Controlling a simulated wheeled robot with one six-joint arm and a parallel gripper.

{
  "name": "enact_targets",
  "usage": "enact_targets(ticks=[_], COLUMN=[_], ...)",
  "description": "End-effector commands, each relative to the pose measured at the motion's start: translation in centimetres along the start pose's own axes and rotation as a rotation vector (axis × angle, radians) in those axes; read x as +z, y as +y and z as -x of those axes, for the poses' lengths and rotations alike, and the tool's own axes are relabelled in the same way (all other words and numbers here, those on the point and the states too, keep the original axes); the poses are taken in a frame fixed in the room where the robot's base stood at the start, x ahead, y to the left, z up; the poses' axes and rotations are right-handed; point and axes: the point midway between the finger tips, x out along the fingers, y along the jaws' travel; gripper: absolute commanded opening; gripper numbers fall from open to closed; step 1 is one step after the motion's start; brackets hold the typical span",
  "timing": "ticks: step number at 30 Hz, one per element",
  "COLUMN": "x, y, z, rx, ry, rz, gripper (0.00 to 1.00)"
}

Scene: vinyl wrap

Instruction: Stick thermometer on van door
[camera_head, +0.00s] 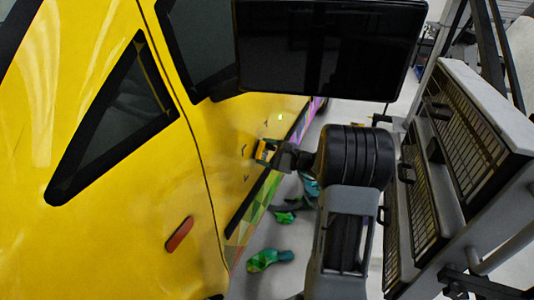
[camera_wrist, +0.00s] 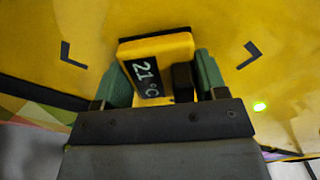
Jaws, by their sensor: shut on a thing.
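The thermometer (camera_wrist: 158,66) is a yellow block with a black display reading "21 °C". My gripper (camera_wrist: 160,82) is shut on it, with a green finger pad on each side, in the wrist view. In the head view my gripper (camera_head: 266,152) holds the thermometer (camera_head: 261,150) close in front of the yellow van door (camera_head: 225,130). Black corner marks (camera_wrist: 72,54) on the door show to the left and right of the thermometer in the wrist view. I cannot tell whether the thermometer touches the door.
A black screen (camera_head: 330,45) hangs above my arm in the head view. A grey rack with drawers (camera_head: 450,150) stands close on the right. Green wrap pieces (camera_head: 268,260) lie on the floor below.

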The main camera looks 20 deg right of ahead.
Motion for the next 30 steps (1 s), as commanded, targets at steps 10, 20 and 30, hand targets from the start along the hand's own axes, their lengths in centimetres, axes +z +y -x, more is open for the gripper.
enact_targets(ticks=[10,20,30], x=[0.0,0.01,0.03], y=[-0.02,-0.02,-0.01], z=[-0.53,-1.0,-1.03], rx=[0.0,0.001,0.001], ry=[-0.001,-0.001,-0.001], rz=[0.0,0.001,0.001], gripper=[0.4,0.4,0.4])
